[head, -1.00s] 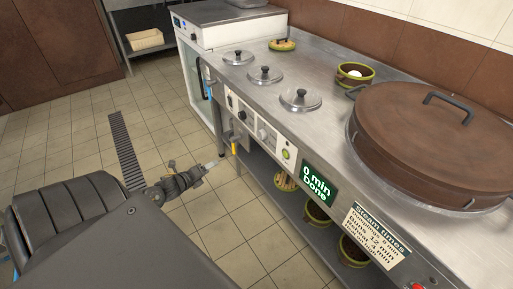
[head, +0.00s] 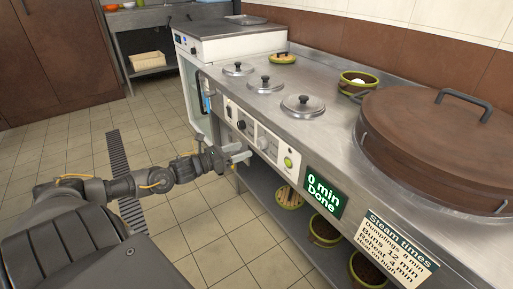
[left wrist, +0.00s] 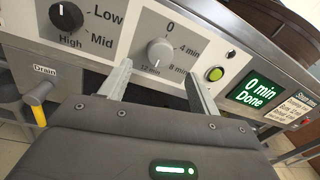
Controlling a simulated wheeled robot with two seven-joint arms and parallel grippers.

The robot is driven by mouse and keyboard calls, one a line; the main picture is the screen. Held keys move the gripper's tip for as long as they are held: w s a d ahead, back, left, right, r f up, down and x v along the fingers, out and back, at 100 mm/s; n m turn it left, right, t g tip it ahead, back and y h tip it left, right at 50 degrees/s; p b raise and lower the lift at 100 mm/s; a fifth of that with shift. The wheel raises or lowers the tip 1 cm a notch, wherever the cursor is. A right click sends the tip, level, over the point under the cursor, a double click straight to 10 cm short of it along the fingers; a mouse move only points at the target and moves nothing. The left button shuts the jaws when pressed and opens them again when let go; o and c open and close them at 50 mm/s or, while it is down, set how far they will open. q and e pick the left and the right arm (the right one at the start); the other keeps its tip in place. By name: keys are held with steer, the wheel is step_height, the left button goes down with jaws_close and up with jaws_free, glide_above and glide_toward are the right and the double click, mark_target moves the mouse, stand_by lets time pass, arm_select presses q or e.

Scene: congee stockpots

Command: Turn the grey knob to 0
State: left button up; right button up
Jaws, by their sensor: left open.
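The grey knob (left wrist: 160,52) is on the stove's front panel, with marks 0 at top, 4 min, 8 min and 12 min around it. A pale mark shows on its lower edge, near 12 min. In the head view the knob (head: 262,142) is small. My left gripper (left wrist: 157,70) is open, its two fingers apart on either side of the knob and a little below it, apparently not touching. In the head view my left gripper (head: 243,153) is in front of the panel. My right gripper is not in view.
A black knob (left wrist: 66,17) marked Low, Mid and High is left of the grey one. A green button (left wrist: 215,74) and a display (left wrist: 257,92) reading 0 min Done are to the right. A drain handle (left wrist: 38,97) is lower left. A big brown lid (head: 435,140) covers the counter's right.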

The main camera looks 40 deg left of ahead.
mark_target(259, 144)
arm_select(q)
steer(key=shift+b+x, duration=0.5)
steer(key=shift+x, duration=3.05)
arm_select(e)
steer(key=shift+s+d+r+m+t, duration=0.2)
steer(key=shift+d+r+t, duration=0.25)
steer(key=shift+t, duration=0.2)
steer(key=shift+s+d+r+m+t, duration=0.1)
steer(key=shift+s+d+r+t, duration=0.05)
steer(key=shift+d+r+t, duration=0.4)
arm_select(q)
steer(key=shift+c, duration=0.2)
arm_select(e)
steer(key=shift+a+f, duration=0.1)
arm_select(q)
steer(key=c, duration=0.9)
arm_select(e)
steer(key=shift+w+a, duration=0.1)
